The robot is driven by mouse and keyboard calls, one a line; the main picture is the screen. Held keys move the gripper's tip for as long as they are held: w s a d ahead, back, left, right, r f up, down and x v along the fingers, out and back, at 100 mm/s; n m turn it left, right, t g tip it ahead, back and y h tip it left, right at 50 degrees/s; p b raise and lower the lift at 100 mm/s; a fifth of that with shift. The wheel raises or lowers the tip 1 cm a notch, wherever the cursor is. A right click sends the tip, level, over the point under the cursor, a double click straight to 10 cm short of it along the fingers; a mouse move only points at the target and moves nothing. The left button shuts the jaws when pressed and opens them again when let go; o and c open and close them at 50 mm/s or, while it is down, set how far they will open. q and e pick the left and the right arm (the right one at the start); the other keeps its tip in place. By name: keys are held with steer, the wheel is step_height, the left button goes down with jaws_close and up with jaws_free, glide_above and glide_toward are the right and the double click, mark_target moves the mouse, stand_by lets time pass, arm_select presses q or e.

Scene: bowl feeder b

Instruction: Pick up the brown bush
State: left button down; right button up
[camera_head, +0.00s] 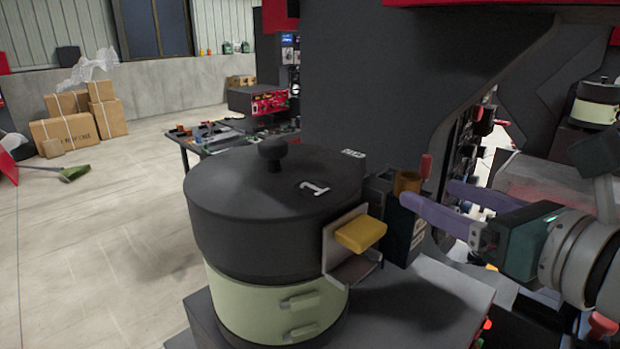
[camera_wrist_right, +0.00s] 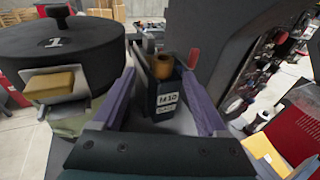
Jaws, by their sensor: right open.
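The brown bush (camera_head: 407,182) is a short hollow cylinder sitting upright at the top of a dark holder (camera_head: 403,236). In the right wrist view the bush (camera_wrist_right: 163,65) shows its open top, and the holder (camera_wrist_right: 166,104) bears a white label reading M30. My right gripper (camera_head: 430,194) has purple fingers, comes in from the right, and is open. In the wrist view its fingers lie apart to the left and right of the holder, with the bush between their lines. I cannot tell whether they touch the holder. My left gripper is not in view.
A large black-lidded bowl feeder (camera_head: 265,215) marked 1 stands just left of the holder. A yellow block (camera_head: 361,233) sits at its outlet. A red-tipped part (camera_head: 426,166) rises beside the bush. A dark machine wall (camera_head: 355,80) stands behind.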

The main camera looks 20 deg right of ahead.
mark_target(418, 182)
steer(key=shift+w+f, duration=0.1)
steer(key=shift+w, duration=0.7)
steer(key=shift+w+d+p, duration=0.15)
steer(key=shift+w+p, duration=0.25)
steer(key=shift+w, duration=0.2)
steer(key=w, duration=0.1)
steer(key=w+p, duration=0.1)
steer(key=w, duration=0.1)
steer(key=shift+w+d+f, duration=0.15)
steer(key=shift+w+f, duration=0.2)
steer(key=shift+w, duration=0.25)
jaws_close()
